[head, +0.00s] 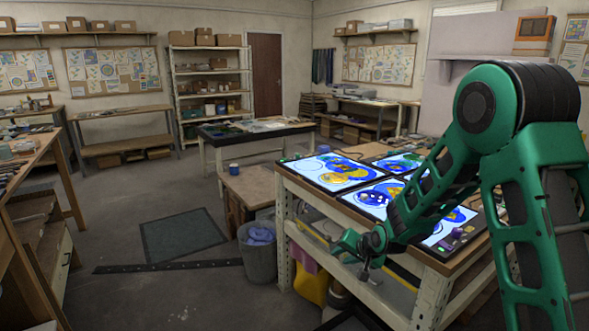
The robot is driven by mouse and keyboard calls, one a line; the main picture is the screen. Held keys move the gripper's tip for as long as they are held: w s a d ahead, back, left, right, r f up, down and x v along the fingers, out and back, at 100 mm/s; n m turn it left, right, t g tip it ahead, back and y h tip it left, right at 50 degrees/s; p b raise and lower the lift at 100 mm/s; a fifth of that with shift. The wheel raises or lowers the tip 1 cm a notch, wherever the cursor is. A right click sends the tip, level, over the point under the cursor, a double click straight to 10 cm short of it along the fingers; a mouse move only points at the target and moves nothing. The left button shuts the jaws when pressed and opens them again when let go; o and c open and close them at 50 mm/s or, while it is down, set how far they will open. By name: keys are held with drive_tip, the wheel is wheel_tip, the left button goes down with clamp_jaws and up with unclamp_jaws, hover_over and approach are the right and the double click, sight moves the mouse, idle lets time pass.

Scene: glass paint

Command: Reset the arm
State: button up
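My green arm comes in from the right and bends down over the near workbench. My gripper (364,262) is small and dark at the arm's lower end, in front of the bench's left side. Its fingers are too small to tell whether they are open or shut, and I see nothing clearly held. The workbench (283,190) carries several lit panels with blue and yellow glass patterns, such as the back left panel (318,168). My arm hides part of the bench top and the panels on it.
A grey bin (258,262) with blue stuff stands left of the bench. A yellow container (313,287) sits beneath the bench. A dark mat (182,235) and a black strip (165,267) lie on the floor. A wooden bench (38,170) stands at left. The floor between is mostly clear.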

drive_tip(key=s+d+r+n+g+h, duration=0.1)
drive_tip(key=s+d+r+n, duration=0.1)
drive_tip(key=s+d+r, duration=0.6)
drive_tip(key=s+d+r+n+g+h, duration=0.1)
drive_tip(key=s+r, duration=0.2)
drive_tip(key=s, duration=0.9)
drive_tip(key=s+d+r+n+g+h, duration=0.1)
drive_tip(key=s+d+r+n+g, duration=0.1)
drive_tip(key=s+d+r, duration=0.55)
drive_tip(key=s+d+f+m+g, duration=0.2)
drive_tip(key=s+d+m, duration=0.1)
drive_tip(key=s, duration=0.6)
drive_tip(key=s+d+f+m+g, duration=0.1)
drive_tip(key=s+d+m+g, duration=0.1)
drive_tip(key=s+d, duration=0.4)
drive_tip(key=s+m, duration=0.1)
drive_tip(key=s, duration=0.3)
drive_tip(key=shift+f, duration=0.35)
drive_tip(key=shift+w+f, duration=0.25)
drive_tip(key=shift+w, duration=0.3)
